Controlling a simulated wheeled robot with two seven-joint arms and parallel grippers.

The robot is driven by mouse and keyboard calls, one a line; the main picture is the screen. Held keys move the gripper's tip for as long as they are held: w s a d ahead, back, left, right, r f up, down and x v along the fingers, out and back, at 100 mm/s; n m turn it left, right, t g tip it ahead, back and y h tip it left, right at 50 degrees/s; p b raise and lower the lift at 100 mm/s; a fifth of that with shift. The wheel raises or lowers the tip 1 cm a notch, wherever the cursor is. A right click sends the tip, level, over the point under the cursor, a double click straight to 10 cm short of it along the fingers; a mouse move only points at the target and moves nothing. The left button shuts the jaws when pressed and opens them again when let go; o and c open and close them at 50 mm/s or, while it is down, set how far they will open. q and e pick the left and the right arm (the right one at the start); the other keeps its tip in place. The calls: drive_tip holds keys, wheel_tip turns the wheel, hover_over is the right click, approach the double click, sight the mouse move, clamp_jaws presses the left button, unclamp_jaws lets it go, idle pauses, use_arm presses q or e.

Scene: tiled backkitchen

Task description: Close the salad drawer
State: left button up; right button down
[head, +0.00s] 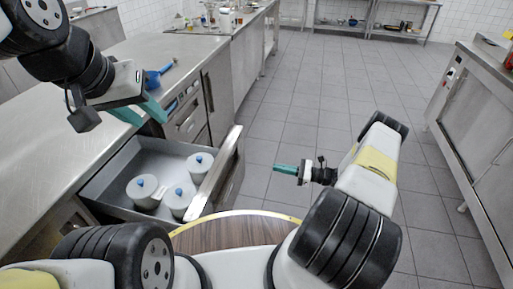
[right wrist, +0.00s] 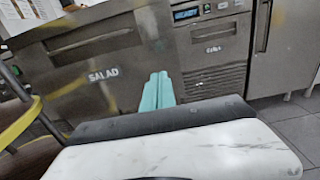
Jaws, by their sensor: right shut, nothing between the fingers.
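The salad drawer (head: 118,203) stands pulled out from the steel counter, seen in the head view at left. Its front panel (head: 216,172) faces the aisle; in the right wrist view a steel panel marked SALAD (right wrist: 103,75) shows. Three white round containers with blue knobs (head: 142,191) stand inside. My right gripper (head: 277,168) is shut and empty, out in the aisle to the right of the drawer front, apart from it. Its teal fingers also show in the right wrist view (right wrist: 157,92), before the panel. My left gripper (head: 148,117) is open and empty above the counter edge, behind the drawer.
A blue-handled utensil (head: 160,73) lies on the left counter (head: 150,50). A control panel with a lit display (right wrist: 186,14) is right of the SALAD panel. Another steel counter (head: 480,110) stands at right. The tiled floor (head: 310,100) between is clear.

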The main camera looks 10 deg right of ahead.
drive_tip(key=x, duration=1.3)
drive_tip(key=shift+a, duration=0.2)
